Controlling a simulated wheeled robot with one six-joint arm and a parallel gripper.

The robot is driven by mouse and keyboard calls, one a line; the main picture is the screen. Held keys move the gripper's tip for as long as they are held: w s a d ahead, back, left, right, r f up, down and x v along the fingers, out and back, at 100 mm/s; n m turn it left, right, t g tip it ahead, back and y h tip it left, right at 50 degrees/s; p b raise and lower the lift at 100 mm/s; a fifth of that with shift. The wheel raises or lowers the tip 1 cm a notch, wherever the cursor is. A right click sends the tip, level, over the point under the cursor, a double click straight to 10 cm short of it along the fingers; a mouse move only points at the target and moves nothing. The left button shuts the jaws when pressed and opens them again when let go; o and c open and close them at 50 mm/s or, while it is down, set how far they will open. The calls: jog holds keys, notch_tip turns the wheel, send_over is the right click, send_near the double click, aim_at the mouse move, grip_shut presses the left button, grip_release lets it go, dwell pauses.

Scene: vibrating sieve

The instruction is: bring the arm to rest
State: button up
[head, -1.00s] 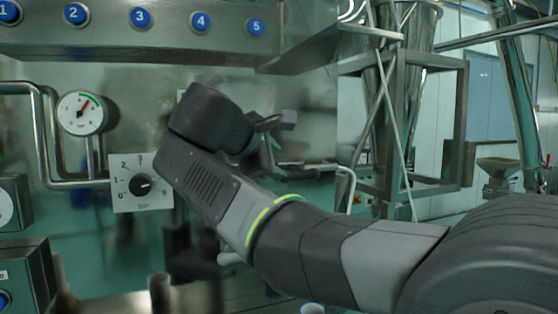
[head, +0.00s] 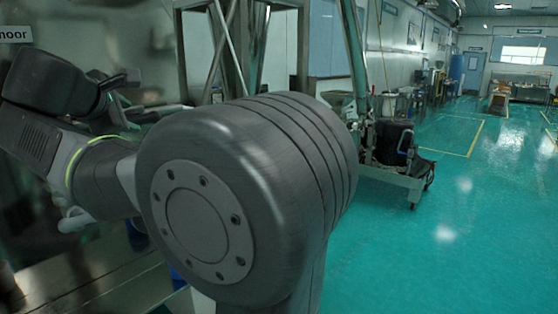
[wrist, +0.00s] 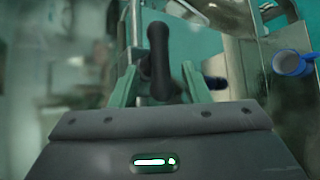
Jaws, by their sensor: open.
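My gripper (head: 135,95) shows at the left of the head view, at the end of my folded dark grey arm. A large joint of my arm fills the middle of that view. In the wrist view my gripper (wrist: 158,72) has its two greenish fingers apart. A dark rounded bar (wrist: 160,60) shows between or beyond the fingers; I cannot tell whether it touches them.
A steel frame (head: 303,45) stands behind my arm. A wheeled cart (head: 385,175) with a dark bin (head: 393,142) stands right of it. Green floor (head: 480,220) is open at the right. A blue cup (wrist: 288,63) shows in the wrist view.

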aim_at(138, 121)
jog(key=x, duration=0.5)
jog(key=shift+w+f, duration=0.25)
jog(key=shift+w, duration=0.05)
jog(key=shift+r, duration=0.1)
jog(key=b+v, duration=0.1)
jog(key=v, duration=1.3)
jog(key=x, duration=1.4)
jog(key=shift+w+f, duration=0.1)
jog(key=shift+f, duration=0.25)
jog(key=shift+n+t+b, duration=0.3)
jog(key=shift+t+b, duration=0.2)
jog(key=shift+b, duration=0.3)
jog(key=n+t+h+b, duration=0.1)
jog(key=n+t+b, duration=0.1)
jog(key=b, duration=0.5)
jog(key=shift+r+t+b, duration=0.1)
jog(key=shift+t+b, duration=0.2)
jog(key=shift+t, duration=0.5)
jog(key=shift+s+r, duration=0.2)
jog(key=shift+s, duration=0.25)
jog(key=s+a+b, duration=0.1)
jog(key=s, duration=1.2)
